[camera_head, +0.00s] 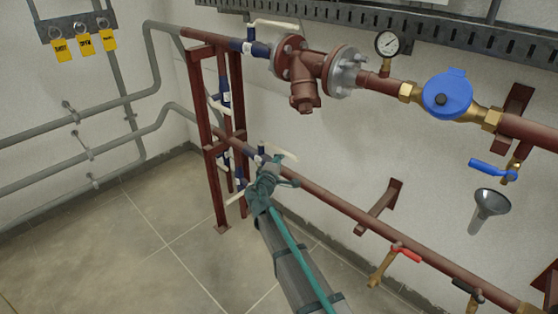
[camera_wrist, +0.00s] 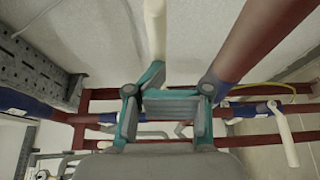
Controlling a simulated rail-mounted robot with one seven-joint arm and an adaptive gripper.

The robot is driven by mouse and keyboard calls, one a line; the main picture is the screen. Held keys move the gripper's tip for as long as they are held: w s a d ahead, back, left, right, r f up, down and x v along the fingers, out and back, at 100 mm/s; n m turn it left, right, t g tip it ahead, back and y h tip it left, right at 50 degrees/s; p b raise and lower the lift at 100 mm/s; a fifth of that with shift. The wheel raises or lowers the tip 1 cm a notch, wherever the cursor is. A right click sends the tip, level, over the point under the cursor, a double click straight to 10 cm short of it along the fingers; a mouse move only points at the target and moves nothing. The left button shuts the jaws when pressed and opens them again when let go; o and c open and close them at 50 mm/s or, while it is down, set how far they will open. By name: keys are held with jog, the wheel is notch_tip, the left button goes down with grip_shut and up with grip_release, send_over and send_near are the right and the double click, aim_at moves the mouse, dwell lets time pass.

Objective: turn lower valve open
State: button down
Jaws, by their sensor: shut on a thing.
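The lower valve sits on the lower red pipe near the red frame; its blue body (camera_head: 248,153) shows just left of my gripper. Its cream lever (camera_head: 286,155) sticks out at the gripper's tip. My gripper (camera_head: 271,166) is at the valve, shut on the lever. In the wrist view the lever (camera_wrist: 155,28) runs up from between the fingers (camera_wrist: 178,98), and a blue pipe section (camera_wrist: 220,88) lies just right of them. The fingers hide the gripped part of the lever and most of the valve.
The red frame (camera_head: 197,140) stands close left, with more blue valves and pale levers. The lower pipe (camera_head: 340,207) runs right, past a red-handled tap (camera_head: 405,253). Above are a flanged strainer (camera_head: 305,75) and a blue meter (camera_head: 446,95). Floor at left is clear.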

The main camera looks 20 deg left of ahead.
jog(key=s+d, duration=0.2)
jog(key=s, duration=1.1)
jog(key=shift+d+b, duration=0.2)
jog(key=shift+b, duration=0.2)
